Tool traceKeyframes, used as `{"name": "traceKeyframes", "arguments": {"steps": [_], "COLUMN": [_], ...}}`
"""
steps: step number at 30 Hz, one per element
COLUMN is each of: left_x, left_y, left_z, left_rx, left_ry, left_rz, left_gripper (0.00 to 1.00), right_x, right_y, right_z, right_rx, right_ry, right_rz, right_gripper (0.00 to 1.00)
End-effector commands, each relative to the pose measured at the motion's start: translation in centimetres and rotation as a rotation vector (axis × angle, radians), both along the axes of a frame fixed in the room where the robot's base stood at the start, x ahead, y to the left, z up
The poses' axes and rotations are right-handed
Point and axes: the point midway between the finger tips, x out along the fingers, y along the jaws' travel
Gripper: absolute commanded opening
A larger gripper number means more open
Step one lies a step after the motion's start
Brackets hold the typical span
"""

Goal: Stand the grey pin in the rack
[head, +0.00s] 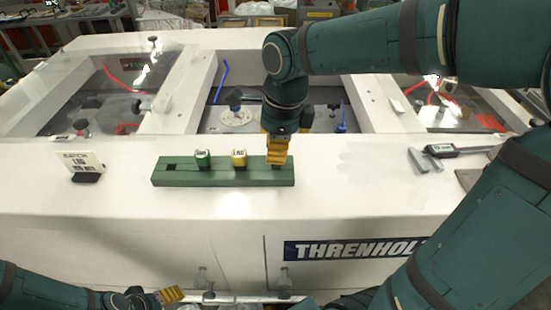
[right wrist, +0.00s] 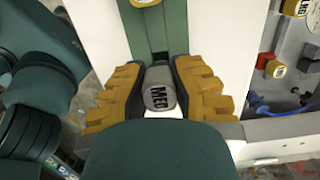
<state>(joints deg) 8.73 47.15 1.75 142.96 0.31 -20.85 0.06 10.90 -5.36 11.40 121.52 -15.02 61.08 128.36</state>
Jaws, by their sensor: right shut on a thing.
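The grey pin (right wrist: 160,88), its top marked MED, is between the yellow fingers of my right gripper (right wrist: 158,95) in the right wrist view. In the head view my right gripper (head: 277,152) points down, shut on the pin, at the right end of the green rack (head: 223,178). The fingers hide the pin there, so I cannot tell whether its lower end is in a hole. The rack also shows in the right wrist view (right wrist: 174,22). My left gripper (head: 171,294) is low at the left, away from the rack; its opening is unclear.
A green-topped pin (head: 203,158) and a yellow-topped pin (head: 239,158) stand in the rack. An empty square hole is near its left end. A small sign (head: 84,165) stands left; a caliper (head: 460,150) lies right. Bench top before the rack is clear.

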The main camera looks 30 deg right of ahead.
Motion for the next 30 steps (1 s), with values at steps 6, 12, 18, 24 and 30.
{"name": "traceKeyframes", "arguments": {"steps": [6, 12, 18, 24, 30], "left_x": [0.0, 0.0, 0.0, 0.0, 0.0], "left_y": [0.0, 0.0, 0.0, 0.0, 0.0], "left_z": [-0.3, -0.3, -0.6, -0.7, -0.6], "left_rx": [0.001, 0.001, 0.001, 0.001, 0.001], "left_ry": [0.0, 0.0, 0.0, 0.0, 0.0], "left_rz": [0.0, 0.0, 0.0, 0.0, 0.0], "left_gripper": [0.69, 0.69, 0.69, 0.69, 0.69], "right_x": [0.0, 0.0, 0.0, 0.0, 0.0], "right_y": [0.0, 0.0, 0.0, 0.0, 0.0], "right_z": [-2.8, -3.0, -3.3, -3.3, -3.3], "right_rx": [0.0, 0.0, 0.0, 0.0, 0.0], "right_ry": [0.002, 0.0, 0.0, 0.0, 0.0], "right_rz": [0.001, 0.001, 0.0, 0.0, 0.0], "right_gripper": [0.0, 0.0, 0.0, 0.44, 0.44]}}
